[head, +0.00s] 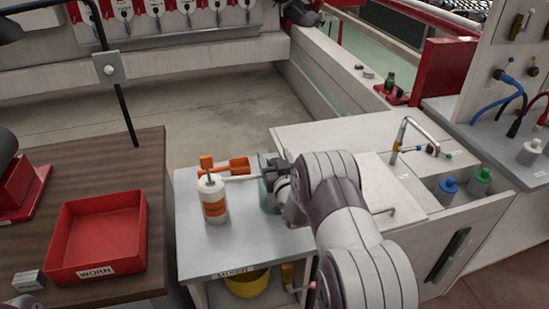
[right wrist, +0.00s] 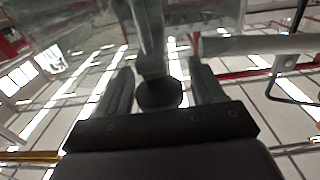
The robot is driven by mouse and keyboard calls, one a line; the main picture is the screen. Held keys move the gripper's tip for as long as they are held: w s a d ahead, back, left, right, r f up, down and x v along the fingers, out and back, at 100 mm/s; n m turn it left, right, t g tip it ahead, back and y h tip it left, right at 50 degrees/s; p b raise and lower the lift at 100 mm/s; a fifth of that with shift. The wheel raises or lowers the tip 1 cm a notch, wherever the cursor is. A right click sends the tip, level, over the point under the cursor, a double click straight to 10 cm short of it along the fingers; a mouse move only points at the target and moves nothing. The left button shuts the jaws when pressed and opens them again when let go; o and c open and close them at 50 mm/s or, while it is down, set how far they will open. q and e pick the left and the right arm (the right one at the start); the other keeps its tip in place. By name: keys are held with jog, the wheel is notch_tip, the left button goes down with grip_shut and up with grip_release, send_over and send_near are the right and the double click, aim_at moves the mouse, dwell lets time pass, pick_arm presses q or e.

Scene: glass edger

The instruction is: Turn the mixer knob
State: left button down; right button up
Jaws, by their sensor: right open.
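The mixer's label (head: 233,272) is on the front edge of a small grey-topped cart (head: 240,250). Behind the label, a clear vessel (head: 267,197) stands near the cart's right side, partly hidden by my right arm. My right gripper (head: 272,170) is at the top of this vessel. In the right wrist view, its two fingers (right wrist: 160,88) are open on either side of a dark round knob (right wrist: 158,94) on a grey stem. A gap shows beside the knob. The knob is hidden or too small to tell in the head view.
A white bottle with an orange label (head: 213,205) and an orange scoop (head: 239,166) are left of the gripper. A red tray marked WORN (head: 95,272) sits on the wooden table.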

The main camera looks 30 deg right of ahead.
jog(key=c, duration=1)
jog(key=shift+f+n+t+y+b, duration=0.15)
jog(key=shift+n+t+y+b, duration=0.15)
jog(key=shift+n+y+b, duration=1.05)
jog(key=n+y, duration=0.1)
jog(key=y, duration=0.2)
jog(key=shift+a+y, duration=0.15)
jog(key=shift+y, duration=0.1)
jog(key=n+y, duration=0.1)
jog(key=n+g+y, duration=0.1)
jog(key=y, duration=0.1)
jog(key=n+y, duration=0.2)
jog(key=shift+a, duration=0.3)
jog(key=shift+s+a+n+g+y+b, duration=0.1)
jog(key=shift+a+n+g+y+b, duration=0.1)
jog(key=shift+n+g+y, duration=0.75)
jog(key=shift+s+a+n+g+y+b, duration=0.15)
jog(key=shift+n+g+y, duration=0.4)
jog(key=shift+y, duration=0.8)
jog(key=shift+w+r+n+g+y, duration=0.1)
jog(key=shift+r+n+g+y, duration=0.1)
jog(key=shift+n+g+y, duration=0.1)
